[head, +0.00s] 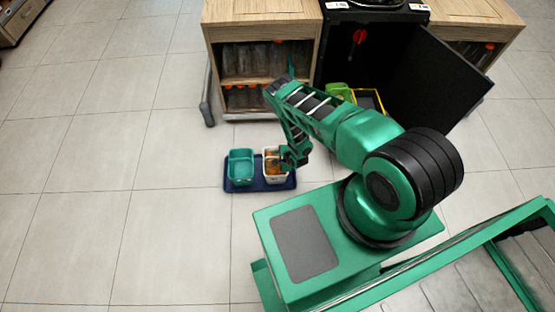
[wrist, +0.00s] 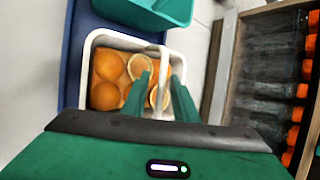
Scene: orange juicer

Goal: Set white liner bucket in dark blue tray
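The white liner bucket (head: 267,167) sits in the right half of the dark blue tray (head: 240,187) on the floor. In the wrist view, the bucket (wrist: 89,62) holds whole oranges and orange halves, and its white handle (wrist: 163,60) is raised. The tray's dark blue surface (wrist: 76,40) shows beside and beneath it. My gripper (head: 291,158) is over the bucket's right side. In the wrist view, my gripper's fingers (wrist: 162,80) stand apart on either side of the handle, with oranges visible between them. The bucket's near side is hidden by my gripper.
A teal bucket (head: 241,165) stands in the tray's left half, beside the white one. A wooden cabinet (head: 264,58) with bottles on its shelves is behind the tray. A black machine with an open door (head: 440,75) stands to its right. The tiled floor at left is clear.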

